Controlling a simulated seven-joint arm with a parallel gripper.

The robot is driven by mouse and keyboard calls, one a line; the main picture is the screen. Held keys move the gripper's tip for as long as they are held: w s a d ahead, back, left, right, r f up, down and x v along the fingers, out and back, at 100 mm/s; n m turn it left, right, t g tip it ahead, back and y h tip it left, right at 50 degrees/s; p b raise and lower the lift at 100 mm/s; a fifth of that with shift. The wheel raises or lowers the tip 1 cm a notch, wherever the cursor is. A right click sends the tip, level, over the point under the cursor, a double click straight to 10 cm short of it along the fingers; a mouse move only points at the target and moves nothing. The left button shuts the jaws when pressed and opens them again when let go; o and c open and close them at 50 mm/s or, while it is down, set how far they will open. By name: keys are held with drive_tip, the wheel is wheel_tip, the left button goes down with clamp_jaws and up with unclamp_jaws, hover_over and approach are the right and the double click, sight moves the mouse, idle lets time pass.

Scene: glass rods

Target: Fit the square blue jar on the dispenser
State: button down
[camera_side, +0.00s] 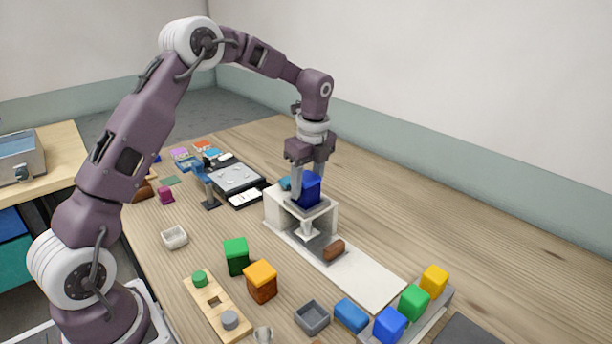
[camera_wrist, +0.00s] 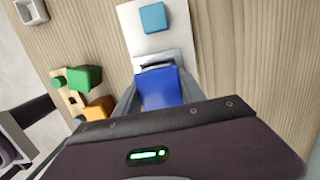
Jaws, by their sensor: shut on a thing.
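The square blue jar (camera_side: 309,188) is held upright between the fingers of my gripper (camera_side: 311,178), which is shut on it. In the side view the jar is at the grey square top (camera_side: 307,207) of the white dispenser (camera_side: 279,211). Its lower end is partly hidden, and I cannot tell whether it is seated or just above. In the wrist view the blue jar (camera_wrist: 163,88) fills the space between my fingers, over the dispenser, and covers most of it.
A brown block (camera_side: 334,250) lies on the dispenser's white base strip (camera_side: 365,280). Green (camera_side: 236,256) and orange (camera_side: 261,281) jars stand at the front left. A rack (camera_side: 433,306) of coloured jars is at the front right. Bare table lies right of the dispenser.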

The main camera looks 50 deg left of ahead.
drive_tip(key=shift+f, duration=0.15)
drive_tip(key=c, duration=0.6)
unclamp_jaws()
drive_tip(key=r, duration=0.4)
drive_tip(key=d+r, duration=0.1)
drive_tip(key=r, duration=0.2)
drive_tip(key=s+d+r+n+t, duration=0.2)
drive_tip(key=s+d+r+n, duration=0.3)
drive_tip(key=s+r, duration=0.4)
drive_tip(key=s+d+n+t, duration=0.1)
drive_tip(key=s+d+n, duration=0.1)
drive_tip(key=s+n, duration=0.2)
drive_tip(key=s+d+f+n+t+h, duration=0.1)
drive_tip(key=s+n, duration=0.3)
drive_tip(key=s, duration=0.7)
drive_tip(key=s+d+n+t, duration=0.1)
drive_tip(key=s+d+n, duration=0.2)
drive_tip(key=s+n, duration=0.2)
drive_tip(key=shift+s+d+f+t, duration=0.1)
drive_tip(key=shift+s+f+t, duration=0.1)
drive_tip(key=shift+s, duration=0.55)
drive_tip(key=shift+s+d+f+t, duration=0.1)
drive_tip(key=shift+s+f, duration=0.05)
drive_tip(key=shift+s, duration=0.55)
